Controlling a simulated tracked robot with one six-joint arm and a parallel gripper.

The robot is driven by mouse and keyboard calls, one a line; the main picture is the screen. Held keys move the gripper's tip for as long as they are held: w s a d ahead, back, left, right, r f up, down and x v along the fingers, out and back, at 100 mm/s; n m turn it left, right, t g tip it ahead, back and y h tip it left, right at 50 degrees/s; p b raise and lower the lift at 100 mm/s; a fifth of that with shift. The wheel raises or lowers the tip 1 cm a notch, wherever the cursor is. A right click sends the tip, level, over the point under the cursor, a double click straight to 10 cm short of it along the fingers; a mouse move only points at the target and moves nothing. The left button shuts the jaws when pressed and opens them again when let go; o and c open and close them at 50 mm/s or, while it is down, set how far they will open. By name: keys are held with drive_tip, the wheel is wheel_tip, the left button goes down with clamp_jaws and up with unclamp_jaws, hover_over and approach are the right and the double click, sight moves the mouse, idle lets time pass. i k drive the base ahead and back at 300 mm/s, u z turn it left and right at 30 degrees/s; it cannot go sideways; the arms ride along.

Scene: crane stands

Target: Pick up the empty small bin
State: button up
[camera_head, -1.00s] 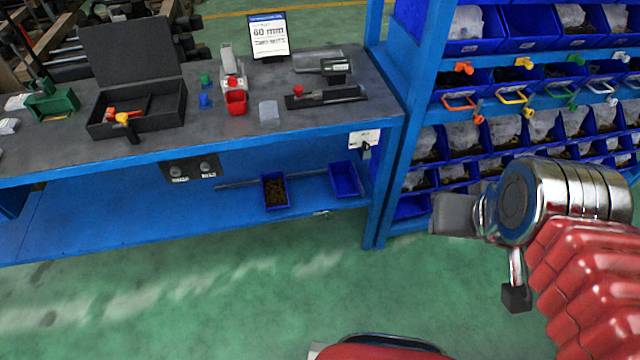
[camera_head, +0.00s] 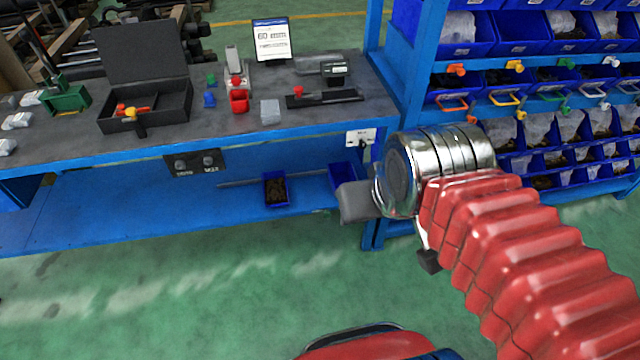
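Two small blue bins are on the lower blue shelf of the workbench. The left bin (camera_head: 275,189) holds dark brown contents. The right bin (camera_head: 342,176) is partly hidden behind my gripper; what shows of it is plain blue, and it looked empty a second earlier. My gripper (camera_head: 357,203) is at the end of my red-sleeved arm, in front of the shelf's right end. Its grey finger part overlaps the right bin's lower edge in the picture. I cannot tell whether it touches the bin or whether the fingers are apart.
The workbench top (camera_head: 225,125) hangs over the lower shelf (camera_head: 130,205). A blue upright stands just right of the bins. The rack (camera_head: 480,95) at right holds several blue bins. Green floor (camera_head: 180,290) in front is clear.

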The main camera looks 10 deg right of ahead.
sight(339, 173)
drive_tip(key=u, duration=0.45)
drive_tip(key=i, duration=1)
